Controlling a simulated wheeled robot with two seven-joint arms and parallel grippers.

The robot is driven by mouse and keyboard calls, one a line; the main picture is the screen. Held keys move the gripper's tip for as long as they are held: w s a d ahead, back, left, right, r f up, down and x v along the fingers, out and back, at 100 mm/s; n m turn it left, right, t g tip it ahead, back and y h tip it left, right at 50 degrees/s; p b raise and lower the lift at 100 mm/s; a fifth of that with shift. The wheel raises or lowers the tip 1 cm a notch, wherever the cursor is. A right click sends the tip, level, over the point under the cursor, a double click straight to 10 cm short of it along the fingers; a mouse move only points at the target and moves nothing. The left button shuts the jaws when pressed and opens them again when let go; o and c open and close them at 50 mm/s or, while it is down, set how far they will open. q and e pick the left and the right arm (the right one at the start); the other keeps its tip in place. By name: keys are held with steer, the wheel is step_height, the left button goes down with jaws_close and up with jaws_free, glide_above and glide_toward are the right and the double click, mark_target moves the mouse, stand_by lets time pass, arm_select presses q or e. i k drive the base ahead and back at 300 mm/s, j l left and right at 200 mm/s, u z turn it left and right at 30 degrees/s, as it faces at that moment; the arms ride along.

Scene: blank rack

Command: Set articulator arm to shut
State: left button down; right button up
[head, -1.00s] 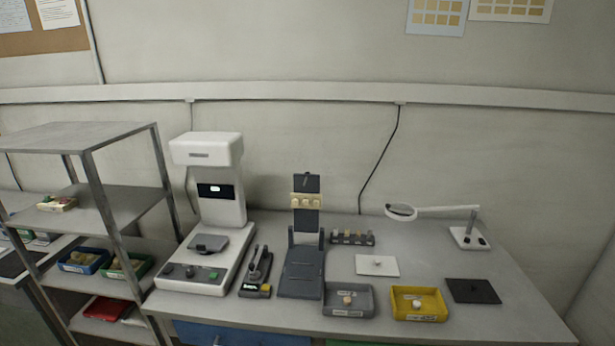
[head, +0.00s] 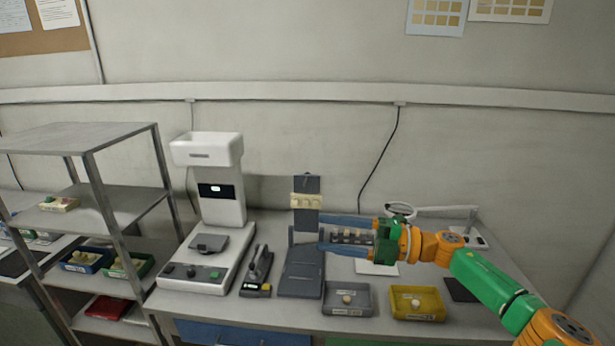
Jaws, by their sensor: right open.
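The articulator is a dark grey device on the bench, with a flat base (head: 301,272) and an upright arm (head: 306,199) that stands raised at the back. The arm carries a cream block of teeth (head: 306,200). My right gripper (head: 322,233) reaches in from the right at about the height of the articulator's hinge. Its two long blue-grey fingers are spread apart and point left, with the tips close to the articulator's right side in the picture. I cannot tell whether they touch it. Nothing is held between them. My left gripper is not in view.
A white scanner-like machine (head: 217,190) and a small dark tool (head: 257,270) stand left of the articulator. A grey tray (head: 335,309) and a yellow tray (head: 432,312) sit at the front right. A dark rack of small blocks (head: 352,236) shows behind the fingers. Metal shelves (head: 120,195) stand left.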

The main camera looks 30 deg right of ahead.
mark_target(306, 199)
steer(key=i+l, duration=1.25)
